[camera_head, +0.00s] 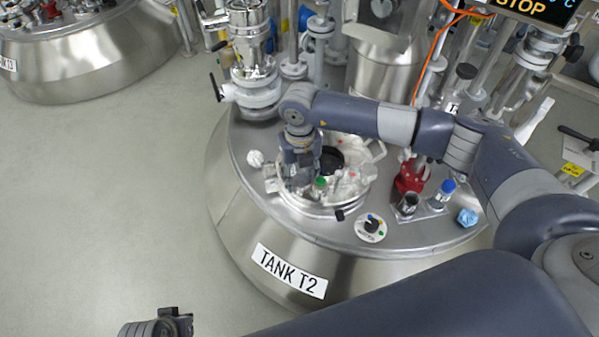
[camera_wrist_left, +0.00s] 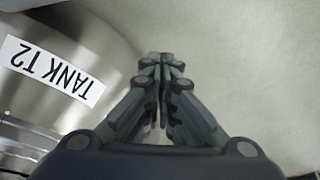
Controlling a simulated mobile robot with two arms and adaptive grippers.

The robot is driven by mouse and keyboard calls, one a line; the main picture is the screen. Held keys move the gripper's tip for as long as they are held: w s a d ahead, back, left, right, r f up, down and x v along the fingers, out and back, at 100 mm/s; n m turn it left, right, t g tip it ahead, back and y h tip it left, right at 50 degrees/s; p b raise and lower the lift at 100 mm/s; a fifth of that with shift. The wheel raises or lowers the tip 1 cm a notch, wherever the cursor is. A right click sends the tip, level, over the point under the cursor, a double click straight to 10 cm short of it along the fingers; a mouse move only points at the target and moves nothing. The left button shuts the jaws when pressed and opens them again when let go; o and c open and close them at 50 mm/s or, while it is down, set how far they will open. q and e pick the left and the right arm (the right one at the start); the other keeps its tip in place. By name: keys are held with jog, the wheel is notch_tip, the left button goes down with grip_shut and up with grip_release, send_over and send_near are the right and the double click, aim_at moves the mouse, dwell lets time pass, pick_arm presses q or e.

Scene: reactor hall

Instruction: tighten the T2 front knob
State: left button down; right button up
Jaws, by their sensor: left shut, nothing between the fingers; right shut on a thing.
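Tank T2 (camera_head: 226,205) is a steel tank with a round opening ringed by a metal rim on its top; its label (camera_head: 290,271) faces front. A small black knob (camera_head: 340,214) sits at the front of the rim, apart from my right gripper. My right gripper (camera_head: 299,181) points down over the left part of the opening. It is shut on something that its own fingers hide. My left gripper (camera_head: 176,318) is low at the bottom edge, off the tank. In the left wrist view its fingers (camera_wrist_left: 163,62) are shut and empty.
A black round part (camera_head: 331,159) and a green one (camera_head: 320,182) lie beside my right gripper. A dial plate (camera_head: 370,228), a red valve (camera_head: 409,177) and a blue-capped part (camera_head: 446,190) stand to the right. Pipes crowd the back. The floor at left is clear.

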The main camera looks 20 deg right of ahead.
aim_at(300, 179)
pick_arm(q)
jog(key=shift+s+f+p, duration=0.1)
jog(key=shift+f+p, duration=0.2)
jog(key=shift+f, duration=1.2)
pick_arm(e)
jog(key=shift+w+r+m, duration=0.1)
jog(key=shift+m, duration=0.9)
jog(key=o, duration=1)
jog(key=shift+o, duration=0.2)
notch_tip(300, 179, up, 12)
